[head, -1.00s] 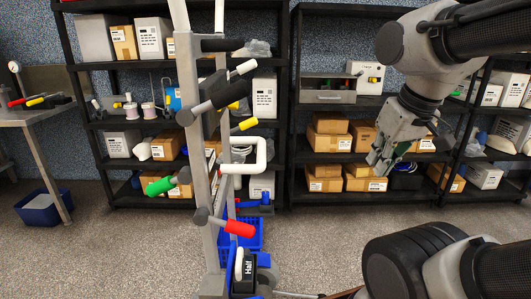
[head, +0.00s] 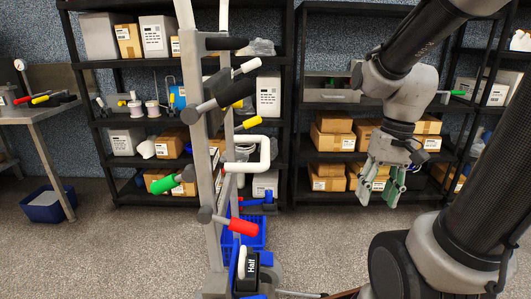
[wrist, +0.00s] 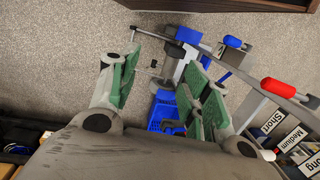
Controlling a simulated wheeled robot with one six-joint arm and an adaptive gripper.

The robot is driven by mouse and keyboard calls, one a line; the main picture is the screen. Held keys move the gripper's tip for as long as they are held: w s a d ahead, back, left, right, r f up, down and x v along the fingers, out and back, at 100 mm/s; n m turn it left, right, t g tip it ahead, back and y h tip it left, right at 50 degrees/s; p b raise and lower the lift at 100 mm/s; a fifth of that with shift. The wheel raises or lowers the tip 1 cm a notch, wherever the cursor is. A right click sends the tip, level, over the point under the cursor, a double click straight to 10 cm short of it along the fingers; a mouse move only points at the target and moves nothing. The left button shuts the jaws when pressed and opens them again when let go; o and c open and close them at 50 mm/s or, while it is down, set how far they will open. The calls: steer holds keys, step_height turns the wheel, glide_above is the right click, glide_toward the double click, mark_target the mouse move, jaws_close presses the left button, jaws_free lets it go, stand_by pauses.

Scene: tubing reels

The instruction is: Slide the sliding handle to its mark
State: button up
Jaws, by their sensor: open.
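My gripper (head: 379,192) is open and empty in the head view, to the right of the grey reel stand (head: 207,160) and apart from it. Its green-padded fingers also show spread in the wrist view (wrist: 160,80). The stand carries a red handle (head: 242,227), a green handle (head: 164,185), a white bent handle (head: 262,152) and black and yellow handles. A plate reading "Half" (head: 252,270) is low on the stand. In the wrist view, plates read "Short" (wrist: 272,122), "Medium" (wrist: 293,139) and "ong", near a red knob (wrist: 278,88). I cannot tell which handle slides.
Black shelves (head: 180,65) with cartons and devices stand along the back wall. A blue crate (head: 250,232) is behind the stand. A grey bench (head: 45,112) is at the left, with a blue bin (head: 43,208) below. Floor right of the stand is open.

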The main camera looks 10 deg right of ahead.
steer(key=w+a+f+m+g+y, duration=0.1)
steer(key=a+f+m+g+y, duration=0.2)
steer(key=a+f+y, duration=0.3)
steer(key=m+t+y, duration=0.2)
steer(key=t+y, duration=0.6)
steer(key=t, duration=0.8)
glide_toward(265, 152)
steer(key=w+a+f, duration=0.1)
steer(key=w, duration=0.4)
steer(key=x, duration=0.7)
steer(key=shift+a, duration=0.25)
steer(key=shift+c, duration=0.5)
steer(key=shift+f, duration=0.1)
jaws_close()
